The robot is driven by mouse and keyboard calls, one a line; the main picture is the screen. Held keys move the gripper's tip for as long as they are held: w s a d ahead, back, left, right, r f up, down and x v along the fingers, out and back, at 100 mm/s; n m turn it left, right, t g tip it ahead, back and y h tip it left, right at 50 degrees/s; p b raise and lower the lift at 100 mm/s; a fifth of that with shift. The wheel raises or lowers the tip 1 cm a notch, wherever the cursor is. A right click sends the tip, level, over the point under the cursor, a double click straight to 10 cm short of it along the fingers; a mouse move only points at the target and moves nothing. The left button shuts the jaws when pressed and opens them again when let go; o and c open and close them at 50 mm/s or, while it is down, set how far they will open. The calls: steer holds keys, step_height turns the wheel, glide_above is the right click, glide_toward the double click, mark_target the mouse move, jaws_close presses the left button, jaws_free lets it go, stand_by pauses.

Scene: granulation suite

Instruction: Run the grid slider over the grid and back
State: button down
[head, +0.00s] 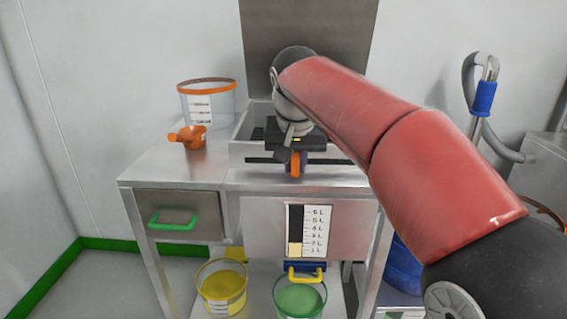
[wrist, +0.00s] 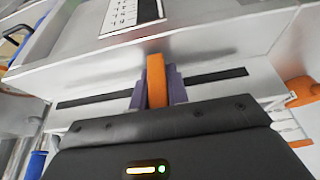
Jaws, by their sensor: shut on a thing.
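The grid slider's orange handle (head: 295,169) stands out from the dark horizontal slot (head: 334,161) in the front of the steel machine, near the slot's middle. My gripper (head: 294,158) is shut on this handle. In the wrist view the orange handle (wrist: 156,78) sits between the two purple-grey fingers of my gripper (wrist: 157,90), one at each side. The slot (wrist: 216,78) runs on to both sides of them. The grid itself is hidden behind my gripper and arm.
An orange scoop (head: 190,137) and a clear orange-rimmed bucket (head: 208,103) stand on the bench left of the machine. A drawer with a green handle (head: 173,220) is below.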

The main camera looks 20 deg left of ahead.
mark_target(317, 173)
steer(key=shift+w+d, duration=0.25)
steer(key=shift+d, duration=0.9)
steer(key=shift+w+d, duration=0.25)
steer(key=shift+d, duration=0.85)
steer(key=shift+w+d+r, duration=0.1)
steer(key=shift+w+d, duration=0.35)
steer(key=shift+d, duration=1.5)
steer(key=shift+w+d+f, duration=0.1)
steer(key=shift+w+d, duration=0.3)
steer(key=shift+d, duration=1.6)
steer(key=shift+w+d+r, duration=0.1)
steer(key=shift+w+d, duration=0.35)
steer(key=shift+d, duration=1.5)
steer(key=c, duration=1.3)
jaws_free()
